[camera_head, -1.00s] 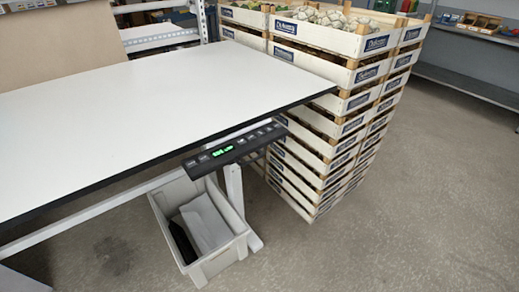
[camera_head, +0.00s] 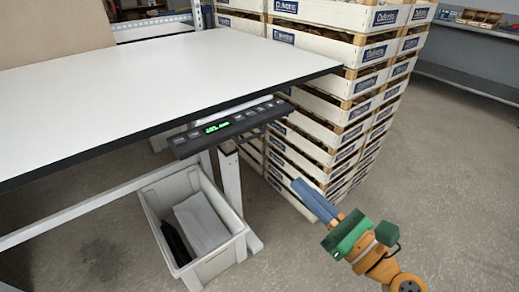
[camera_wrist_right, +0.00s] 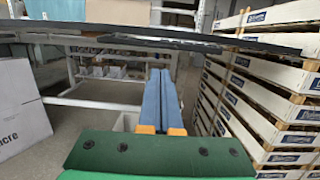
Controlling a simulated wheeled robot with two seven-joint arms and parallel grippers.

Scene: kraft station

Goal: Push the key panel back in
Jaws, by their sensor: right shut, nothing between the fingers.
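The key panel (camera_head: 228,127) is a dark strip with a lit green display and several buttons. It juts out from under the front edge of the white table (camera_head: 150,85), near its right corner. My right gripper (camera_head: 304,188) has blue fingers, closed together and empty. It is to the right of the panel and lower in the picture, apart from it. My left gripper is not in view.
Stacked white crates (camera_head: 335,105) stand behind and right of the table corner. A grey bin (camera_head: 215,262) with things in it sits on the floor below the panel, beside a white table leg (camera_head: 231,185). Open floor (camera_head: 450,180) lies to the right.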

